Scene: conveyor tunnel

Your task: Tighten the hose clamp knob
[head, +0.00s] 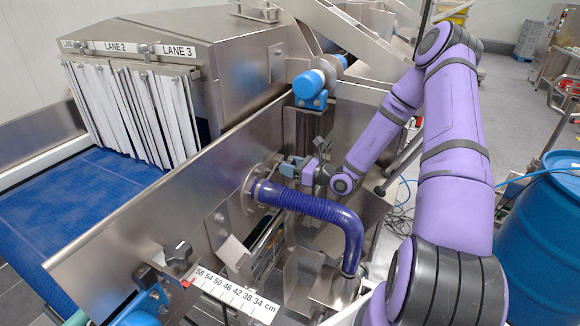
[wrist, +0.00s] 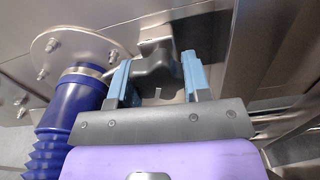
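The dark blue ribbed hose (head: 315,205) runs from a round bolted flange (head: 250,182) on the steel side panel down to a lower steel pipe. In the wrist view the hose (wrist: 72,115) has a pale clamp band (wrist: 93,70) around its end at the flange (wrist: 62,45). A grey lobed knob (wrist: 155,68) lies right of the band. My gripper (wrist: 155,62) has its blue fingers on either side of this knob; whether they touch it is unclear. In the head view my gripper (head: 291,164) is beside the flange, just above the hose, and the knob is hard to make out.
A dark knob (head: 178,252) and a centimetre scale (head: 235,293) are on the front of the machine. A blue motor (head: 310,83) sits above my gripper. Steel panels close in around it. A blue drum (head: 545,225) stands at right.

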